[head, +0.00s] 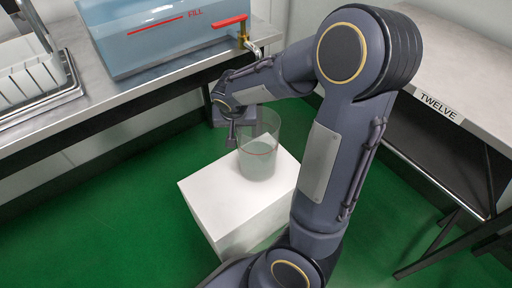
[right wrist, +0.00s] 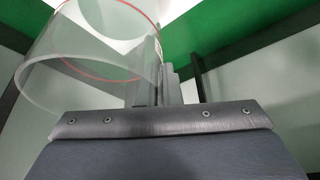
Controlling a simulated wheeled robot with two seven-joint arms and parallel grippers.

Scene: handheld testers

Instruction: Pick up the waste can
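The waste can (head: 259,158) is a clear, upright cylinder with a red ring, at the top of a white box (head: 212,198) in the head view. I cannot tell whether its base touches the box. My right gripper (head: 233,138) is at the can's left wall, near the rim. In the right wrist view the can (right wrist: 90,50) fills the upper left. The fingers of my right gripper (right wrist: 163,85) are close together there, with the can's clear wall between them. The fingertips are partly hidden. My left gripper is not in view.
A metal counter (head: 150,85) with a blue-tinted tank (head: 165,35) and red-handled tap (head: 232,23) stands at the back left. A white rack (head: 30,80) sits at far left. A table labelled TWELVE (head: 475,95) is at right. Green floor (head: 140,215) is clear left of the box.

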